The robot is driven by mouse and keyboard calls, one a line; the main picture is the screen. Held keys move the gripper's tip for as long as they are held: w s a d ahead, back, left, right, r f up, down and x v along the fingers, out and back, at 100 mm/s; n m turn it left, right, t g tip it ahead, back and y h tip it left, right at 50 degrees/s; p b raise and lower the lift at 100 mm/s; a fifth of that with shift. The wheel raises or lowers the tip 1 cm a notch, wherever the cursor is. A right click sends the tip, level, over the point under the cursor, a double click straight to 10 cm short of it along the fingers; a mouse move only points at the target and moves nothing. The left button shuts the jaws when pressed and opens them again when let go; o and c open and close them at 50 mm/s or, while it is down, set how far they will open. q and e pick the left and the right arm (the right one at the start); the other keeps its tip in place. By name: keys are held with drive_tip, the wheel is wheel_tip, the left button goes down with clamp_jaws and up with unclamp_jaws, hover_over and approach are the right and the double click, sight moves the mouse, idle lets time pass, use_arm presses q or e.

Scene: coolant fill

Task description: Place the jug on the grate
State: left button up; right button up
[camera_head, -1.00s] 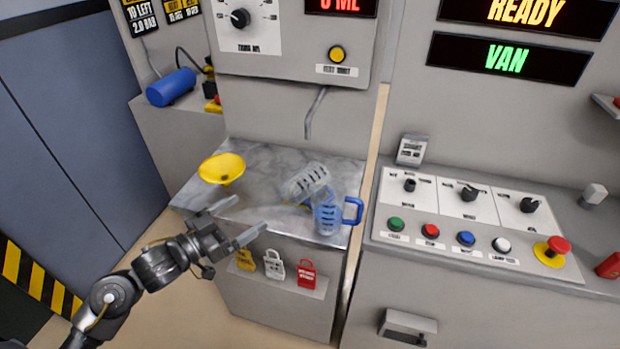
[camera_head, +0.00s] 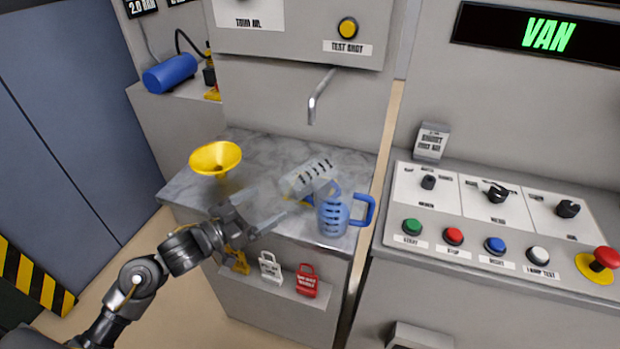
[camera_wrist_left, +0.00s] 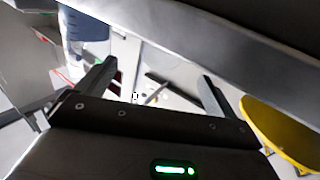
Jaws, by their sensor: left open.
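The jug (camera_head: 333,216) is clear blue with dark markings and a blue handle on its right. It stands upright near the front right edge of the grey marbled counter (camera_head: 200,190). The grate (camera_head: 311,178), a pale slotted plate, is just behind and left of the jug, below the spout (camera_head: 317,100). My left gripper (camera_head: 270,204) is open and empty, its fingers pointing right toward the jug and the grate, apart from the jug. In the left wrist view its two fingers (camera_wrist_left: 155,90) are spread. My right gripper is not in view.
A yellow funnel (camera_head: 215,158) stands on the counter's left, close to my left gripper; it also shows in the left wrist view (camera_wrist_left: 285,130). A control panel (camera_head: 470,210) with knobs and buttons lies to the right.

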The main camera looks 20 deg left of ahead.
sight(288, 190)
use_arm(q)
drive_tip(key=shift+x, duration=1.15)
drive_tip(key=shift+w+d, duration=0.15)
drive_tip(key=shift+w, duration=0.15)
drive_tip(key=shift+p+x, duration=0.45)
drive_tip(key=shift+x, duration=1.9)
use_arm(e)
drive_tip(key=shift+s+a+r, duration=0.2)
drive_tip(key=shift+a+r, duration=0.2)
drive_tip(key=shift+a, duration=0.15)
use_arm(q)
drive_tip(key=shift+f, duration=0.1)
drive_tip(key=c, duration=1.2)
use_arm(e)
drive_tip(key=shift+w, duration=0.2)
